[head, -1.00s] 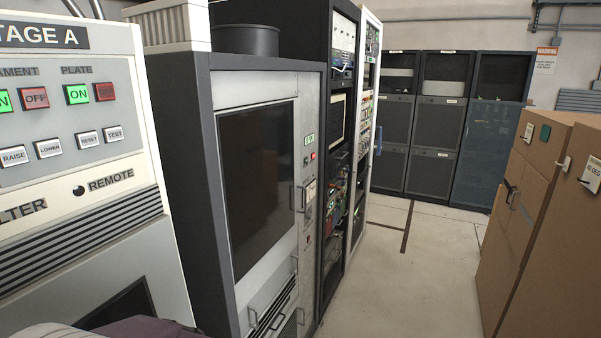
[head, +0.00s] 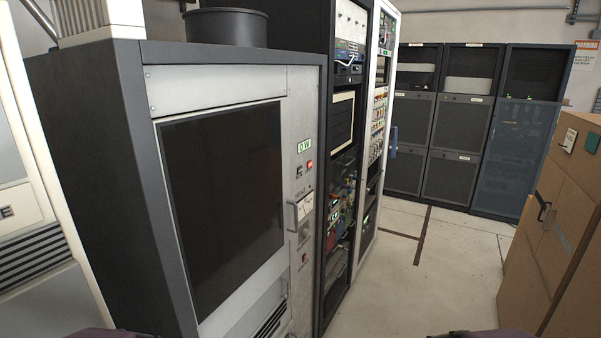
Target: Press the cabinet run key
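A grey cabinet (head: 220,72) with a large dark window (head: 222,205) stands close at the left. Its right-hand strip carries a small green-lit display (head: 305,145), a red lit key (head: 309,165), a dark key (head: 299,171), a meter (head: 306,205) and a small red control lower down (head: 305,259). The labels on these keys are too small to read, so I cannot tell which is the run key. Neither gripper shows. Only purplish parts of my own arms show at the bottom edge.
An open equipment rack (head: 342,185) and a white-framed rack (head: 389,60) stand just beyond the cabinet. Dark cabinets (head: 458,130) line the back wall. Tan cabinets (head: 560,215) stand at the right. The floor aisle (head: 405,285) between is clear.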

